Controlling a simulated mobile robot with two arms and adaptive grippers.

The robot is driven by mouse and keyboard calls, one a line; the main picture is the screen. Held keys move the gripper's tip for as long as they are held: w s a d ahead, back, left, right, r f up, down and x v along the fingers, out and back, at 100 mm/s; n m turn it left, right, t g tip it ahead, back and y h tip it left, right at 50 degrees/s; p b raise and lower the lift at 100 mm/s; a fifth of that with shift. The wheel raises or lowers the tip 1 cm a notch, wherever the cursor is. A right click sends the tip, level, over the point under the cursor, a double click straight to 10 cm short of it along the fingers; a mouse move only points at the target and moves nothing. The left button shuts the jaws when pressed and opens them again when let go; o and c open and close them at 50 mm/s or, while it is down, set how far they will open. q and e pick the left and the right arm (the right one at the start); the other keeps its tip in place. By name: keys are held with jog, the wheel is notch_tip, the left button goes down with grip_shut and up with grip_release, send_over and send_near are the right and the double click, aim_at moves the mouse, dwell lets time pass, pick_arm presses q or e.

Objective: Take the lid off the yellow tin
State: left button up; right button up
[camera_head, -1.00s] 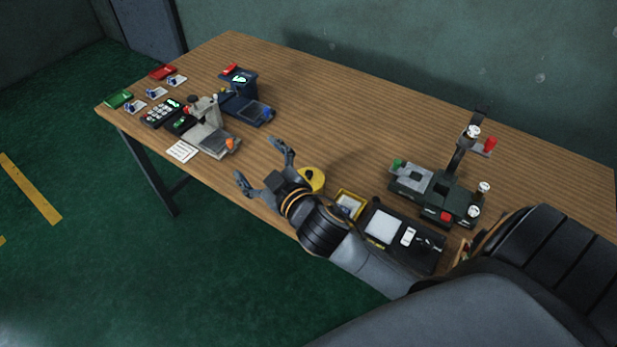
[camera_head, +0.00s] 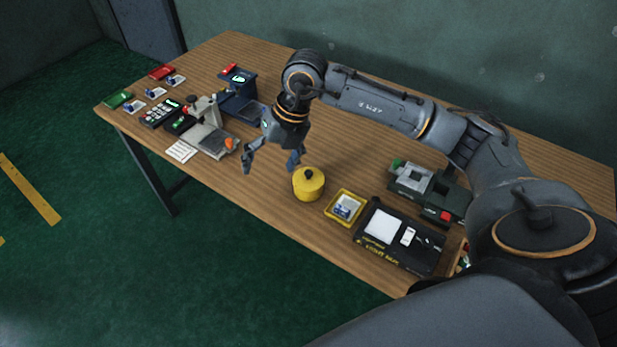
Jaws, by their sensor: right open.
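The yellow tin (camera_head: 308,188) stands upright on the wooden table, near its front edge. My left gripper is not in view.
A yellow tray (camera_head: 331,213) with small items and a black light box (camera_head: 372,250) lie right of the tin. A dark green device (camera_head: 408,192) stands behind them. A grey device (camera_head: 209,147), a blue device (camera_head: 229,80) and a keypad (camera_head: 160,112) stand left. Table (camera_head: 262,208) is bare front-left of the tin.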

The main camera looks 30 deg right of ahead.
jog(key=d+r+m+h, duration=0.2)
jog(key=d+h, duration=0.2)
jog(key=d, duration=0.6)
jog(key=p, duration=0.1)
send_over(309, 174)
notch_tip(309, 174, down, 8)
jog(key=shift+f, duration=0.2)
notch_tip(309, 174, down, 5)
jog(key=shift+r+p, duration=0.1)
jog(key=shift+p, duration=0.85)
jog(key=shift+w+f, duration=0.15)
jog(key=shift+f, duration=0.15)
jog(key=c, duration=1.2)
jog(key=shift+s, duration=0.2)
grip_shut()
